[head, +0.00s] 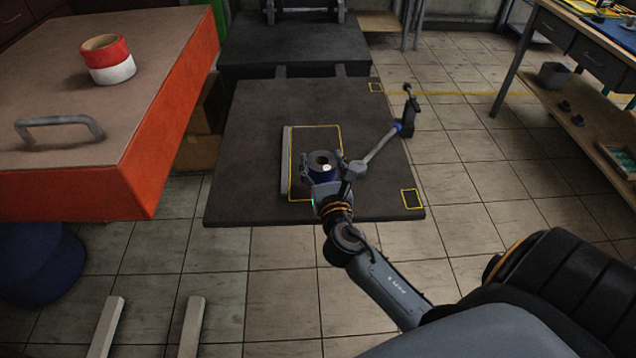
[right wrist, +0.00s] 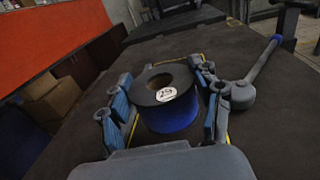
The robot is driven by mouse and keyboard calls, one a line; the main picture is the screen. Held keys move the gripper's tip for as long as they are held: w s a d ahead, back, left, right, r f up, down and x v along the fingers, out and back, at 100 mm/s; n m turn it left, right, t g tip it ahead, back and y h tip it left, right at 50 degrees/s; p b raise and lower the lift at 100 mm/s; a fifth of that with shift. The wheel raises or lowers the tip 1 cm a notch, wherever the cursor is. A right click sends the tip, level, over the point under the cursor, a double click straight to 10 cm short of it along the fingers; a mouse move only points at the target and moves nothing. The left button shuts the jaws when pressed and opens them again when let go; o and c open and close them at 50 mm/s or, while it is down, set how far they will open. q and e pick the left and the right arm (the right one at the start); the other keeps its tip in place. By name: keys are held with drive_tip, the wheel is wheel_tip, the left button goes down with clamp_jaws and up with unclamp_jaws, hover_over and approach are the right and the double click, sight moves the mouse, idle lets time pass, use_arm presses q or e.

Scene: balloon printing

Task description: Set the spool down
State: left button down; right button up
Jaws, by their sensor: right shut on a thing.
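The spool (head: 322,163) has a dark top flange with a central hole, a blue body and a white round label reading what looks like 29. In the right wrist view the spool (right wrist: 168,108) sits upright between the finger pads. My right gripper (head: 322,172) is shut on it over the yellow-outlined rectangle (head: 333,128) on the dark table (head: 255,130). I cannot tell whether the spool's underside touches the surface. My left gripper does not show.
A grey bar (head: 285,160) edges the rectangle's left side. An orange-sided bench (head: 150,150) with red and white tape rolls (head: 107,60) stands at the left. The dark table's right part is mostly clear.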

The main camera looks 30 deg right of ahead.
sight(318, 180)
drive_tip(key=shift+s+a+f, duration=0.15)
drive_tip(key=shift+a+f, duration=0.3)
drive_tip(key=shift+f, duration=0.2)
drive_tip(key=shift+a+f+b, duration=0.15)
drive_tip(key=shift+f+b, duration=0.3)
drive_tip(key=shift+f, duration=0.45)
drive_tip(key=shift+a+f+b, duration=0.1)
drive_tip(key=shift+f+b, duration=0.3)
drive_tip(key=shift+f, duration=0.45)
drive_tip(key=shift+s, duration=0.1)
drive_tip(key=shift+f, duration=0.2)
drive_tip(key=o, duration=1.1)
drive_tip(key=shift+o, duration=0.2)
drive_tip(key=shift+r, duration=0.1)
drive_tip(key=shift+r, duration=0.1)
